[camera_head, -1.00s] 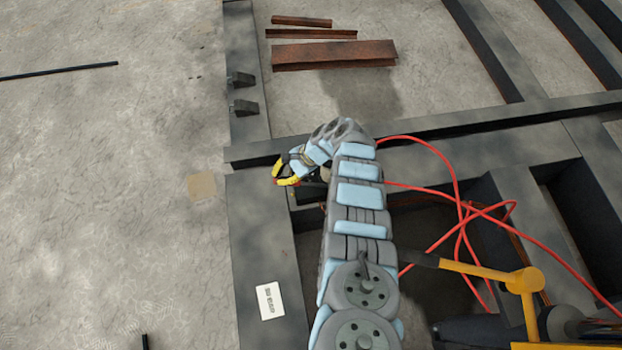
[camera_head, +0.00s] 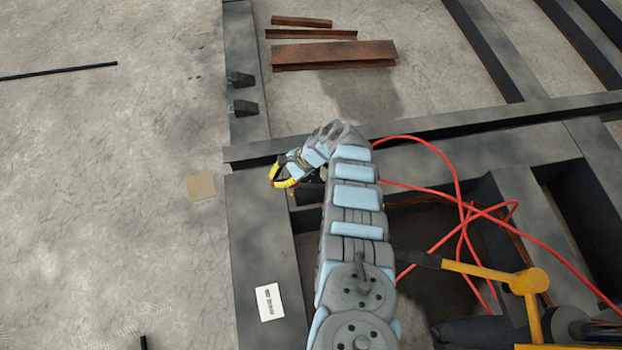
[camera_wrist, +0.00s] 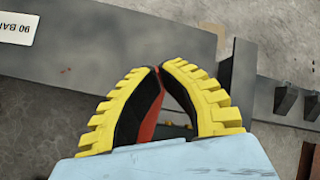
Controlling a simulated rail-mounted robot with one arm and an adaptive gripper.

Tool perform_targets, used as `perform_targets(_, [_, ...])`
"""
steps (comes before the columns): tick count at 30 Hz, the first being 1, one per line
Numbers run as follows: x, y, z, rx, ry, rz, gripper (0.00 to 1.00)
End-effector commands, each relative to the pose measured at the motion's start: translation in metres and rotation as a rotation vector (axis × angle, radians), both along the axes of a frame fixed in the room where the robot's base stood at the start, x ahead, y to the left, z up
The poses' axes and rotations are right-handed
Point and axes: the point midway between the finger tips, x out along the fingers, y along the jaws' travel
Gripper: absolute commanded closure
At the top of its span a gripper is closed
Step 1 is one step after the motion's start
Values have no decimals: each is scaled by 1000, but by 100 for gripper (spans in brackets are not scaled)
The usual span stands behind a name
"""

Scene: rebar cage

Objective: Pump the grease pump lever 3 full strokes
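My gripper (camera_wrist: 158,70) shows large in the wrist view, with yellow ridged fingers and black inner pads. Its fingertips come together, and a narrow red bar (camera_wrist: 149,118) runs between the pads. The bar looks like a lever pinched at the tips, though the contact is partly hidden. In the head view my gripper (camera_head: 284,184) is above the dark steel beam, left of my arm. A small dark body (camera_head: 309,193), perhaps the pump, sits just right of it, partly hidden by my arm.
A white label (camera_head: 269,301) lies on the steel beam (camera_head: 262,240). Red hose (camera_head: 455,180) loops right of my arm. Rusty steel pieces (camera_head: 333,52) lie at the back. Two dark blocks (camera_head: 243,107) stand on the beam. Concrete floor at left is mostly clear.

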Motion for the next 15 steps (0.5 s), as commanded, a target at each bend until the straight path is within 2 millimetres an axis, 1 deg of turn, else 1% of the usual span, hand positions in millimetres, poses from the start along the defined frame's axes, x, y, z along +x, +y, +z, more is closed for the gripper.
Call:
perform_targets(1, [0, 2, -4, -1, 1, 1, 100])
perform_targets(5, [-1, 4, -9, -1, 1, 1, 100])
perform_targets(15, [-1, 5, -9, 0, 0, 0, 100])
